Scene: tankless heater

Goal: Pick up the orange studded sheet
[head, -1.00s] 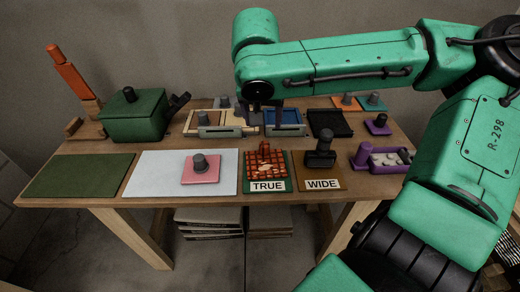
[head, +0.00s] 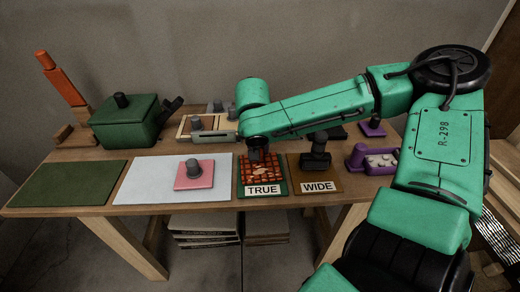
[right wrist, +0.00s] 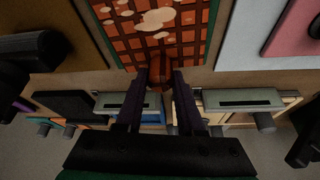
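The orange studded sheet (head: 270,180) lies on a dark green board with a TRUE label at the front middle of the table. It has an orange block pattern with pale patches, and also shows at the top of the right wrist view (right wrist: 190,18). My right gripper (head: 258,158) is low over the sheet's back part and hides its upright orange-brown grip from the head camera. In the right wrist view the grip (right wrist: 161,68) stands between the two dark fingertips of my right gripper (right wrist: 161,76); the fingers look apart, and contact is unclear. My left gripper is not in view.
A pink plate with a grey knob (head: 194,178) on a white mat is left of the sheet. A brown WIDE board (head: 328,187) with a black knobbed piece stands close on the right. Small trays (head: 208,135) are behind; a green box (head: 128,125) is further left.

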